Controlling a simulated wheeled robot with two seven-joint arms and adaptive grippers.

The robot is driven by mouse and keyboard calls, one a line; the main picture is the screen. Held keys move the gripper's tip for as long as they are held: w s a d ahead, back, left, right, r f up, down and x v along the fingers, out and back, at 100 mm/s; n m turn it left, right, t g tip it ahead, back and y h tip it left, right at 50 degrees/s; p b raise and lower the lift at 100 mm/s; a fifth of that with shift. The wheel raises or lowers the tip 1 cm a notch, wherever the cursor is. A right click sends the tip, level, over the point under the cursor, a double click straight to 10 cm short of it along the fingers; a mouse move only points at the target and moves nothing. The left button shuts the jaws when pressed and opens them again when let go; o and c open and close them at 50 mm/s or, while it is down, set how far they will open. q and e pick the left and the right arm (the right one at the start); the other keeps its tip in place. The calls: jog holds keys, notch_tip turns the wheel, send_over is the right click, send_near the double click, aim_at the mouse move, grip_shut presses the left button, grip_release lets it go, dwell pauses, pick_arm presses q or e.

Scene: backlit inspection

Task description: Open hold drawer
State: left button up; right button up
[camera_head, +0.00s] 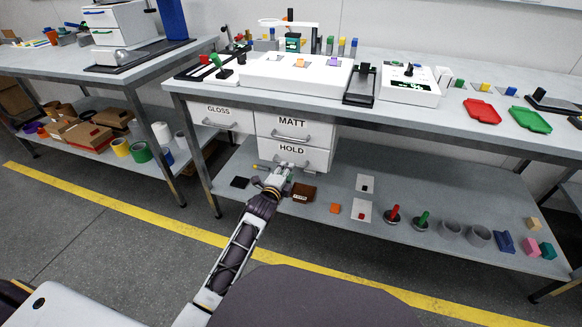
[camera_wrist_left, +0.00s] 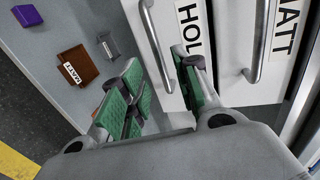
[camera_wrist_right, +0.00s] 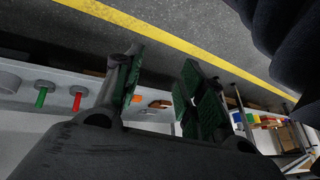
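The HOLD drawer (camera_head: 318,160) is the lowest white drawer under the bench, below the MATT drawer (camera_head: 318,133). It looks shut, level with the drawer above. My left gripper (camera_head: 279,178) is in front of its lower left part. In the left wrist view the HOLD drawer's handle (camera_wrist_left: 154,42) runs down toward the gap between my left gripper's (camera_wrist_left: 163,88) parted green pads. I cannot tell whether they touch it. My right gripper (camera_wrist_right: 160,92) is open and empty in the right wrist view, away from the drawers; it is not seen in the head view.
The GLOSS drawer (camera_head: 222,119) is left of the MATT drawer. Red and green stamps and grey cups stand farther right. Floor in front is clear.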

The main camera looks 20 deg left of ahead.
pick_arm(q)
jog(key=shift+b+x, duration=1.1)
jog(key=shift+x, duration=2)
pick_arm(e)
jog(key=shift+m+t+y, duration=0.3)
jog(key=shift+t, duration=0.2)
jog(key=shift+a+f, duration=0.2)
jog(key=shift+f, duration=1.15)
jog(key=shift+a+f, duration=0.2)
jog(key=shift+f, duration=1.15)
jog(key=shift+s, duration=0.1)
pick_arm(q)
grip_shut()
pick_arm(e)
jog(key=shift+r, duration=0.1)
